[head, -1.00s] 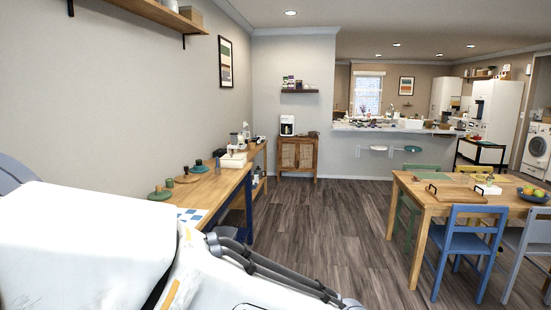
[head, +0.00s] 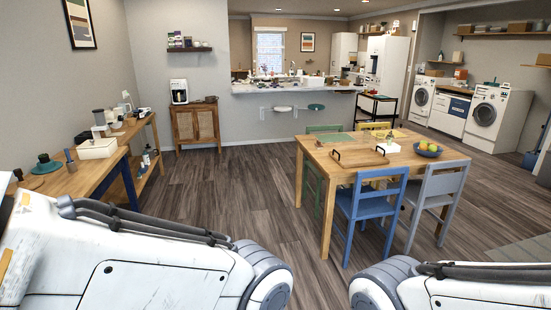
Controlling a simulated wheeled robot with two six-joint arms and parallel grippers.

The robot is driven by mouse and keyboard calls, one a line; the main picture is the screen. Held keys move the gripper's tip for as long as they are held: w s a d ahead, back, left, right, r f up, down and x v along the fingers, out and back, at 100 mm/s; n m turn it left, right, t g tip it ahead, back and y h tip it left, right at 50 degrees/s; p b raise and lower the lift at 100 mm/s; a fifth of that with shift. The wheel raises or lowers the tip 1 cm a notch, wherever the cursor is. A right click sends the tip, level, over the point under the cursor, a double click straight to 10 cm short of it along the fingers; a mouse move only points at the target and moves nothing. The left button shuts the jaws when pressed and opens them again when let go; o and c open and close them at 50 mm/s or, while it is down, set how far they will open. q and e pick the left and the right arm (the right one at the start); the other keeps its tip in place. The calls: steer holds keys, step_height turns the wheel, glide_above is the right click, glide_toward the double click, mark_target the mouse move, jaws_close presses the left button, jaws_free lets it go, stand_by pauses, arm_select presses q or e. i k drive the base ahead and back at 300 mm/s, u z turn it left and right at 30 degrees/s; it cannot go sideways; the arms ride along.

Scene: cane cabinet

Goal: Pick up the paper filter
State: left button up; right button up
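I cannot make out a paper filter in this view. The cane cabinet (head: 196,124) stands against the far wall left of centre, with a white coffee maker (head: 179,91) on it and a small dark object (head: 211,99) beside that. Small jars and boxes stand on the wall shelf (head: 190,49) above; they are too small to tell apart. Parts of both my arms show at the bottom, but neither gripper is in view.
A wooden side table (head: 82,182) with a white box and kitchen items runs along the left wall. A wooden dining table (head: 330,167) with blue (head: 376,207) and grey chairs stands right of centre. Dark wood floor (head: 240,170) lies open between them, towards the cabinet and counter (head: 285,101).

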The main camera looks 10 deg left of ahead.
mark_target(132, 122)
steer(key=u, duration=0.05)
steer(key=i, duration=2.1)
steer(key=u, duration=0.2)
steer(key=i, duration=2.05)
steer(key=u, duration=0.55)
steer(key=i, duration=2)
steer(key=u, duration=1.15)
steer(key=i, duration=1.8)
steer(key=u, duration=0.9)
steer(key=i, duration=0.7)
steer(key=u, duration=0.2)
